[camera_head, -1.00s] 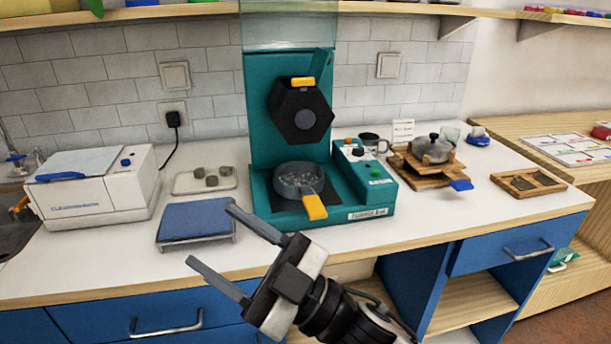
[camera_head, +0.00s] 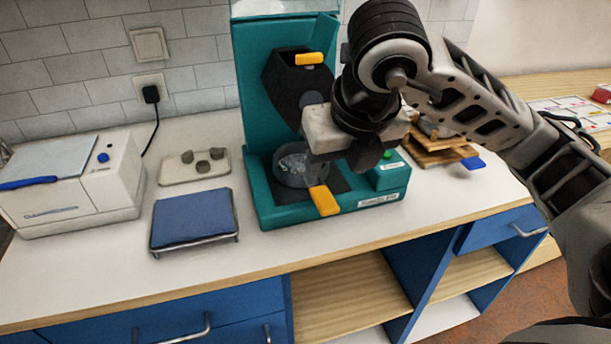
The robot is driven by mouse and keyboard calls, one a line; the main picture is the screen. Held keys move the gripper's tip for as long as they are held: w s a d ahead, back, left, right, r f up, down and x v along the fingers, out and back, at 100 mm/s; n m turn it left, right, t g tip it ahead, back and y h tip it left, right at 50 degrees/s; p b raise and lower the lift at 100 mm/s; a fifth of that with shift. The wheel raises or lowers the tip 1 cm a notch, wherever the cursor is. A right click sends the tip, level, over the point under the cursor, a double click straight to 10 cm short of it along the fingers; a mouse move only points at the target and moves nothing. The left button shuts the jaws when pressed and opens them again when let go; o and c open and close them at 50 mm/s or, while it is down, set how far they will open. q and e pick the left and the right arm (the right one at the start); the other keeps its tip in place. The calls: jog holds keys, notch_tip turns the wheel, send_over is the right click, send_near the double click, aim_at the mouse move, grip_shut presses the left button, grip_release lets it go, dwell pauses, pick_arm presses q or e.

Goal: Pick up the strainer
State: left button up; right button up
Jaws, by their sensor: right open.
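The strainer, a round grey basket (camera_head: 290,168) with a yellow handle (camera_head: 324,201), sits in the base of the teal machine (camera_head: 262,205). Its handle points toward the front edge of the counter. My right gripper (camera_head: 318,174) is open and points down over the strainer, near where the basket meets the handle. The gripper and wrist hide the strainer's right side, so I cannot tell whether the fingers touch it. My left gripper is not in view.
A black hexagonal part with a yellow tab (camera_head: 309,58) hangs above the strainer. A blue-topped stand (camera_head: 192,214), a tray with several grey pieces (camera_head: 167,176) and a white box machine (camera_head: 80,190) stand to the left. A wooden stand (camera_head: 432,157) is partly behind my arm.

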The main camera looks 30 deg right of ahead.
aim_at(324, 197)
jog(key=b+x, duration=0.1)
jog(key=x, duration=0.5)
jog(key=shift+w+f, duration=0.1)
jog(key=shift+f, duration=0.15)
jog(key=shift+x, duration=2.9)
jog(key=shift+w+d+r, duration=0.1)
jog(key=shift+w+r, duration=0.05)
jog(key=shift+w, duration=0.05)
jog(key=c, duration=1.2)
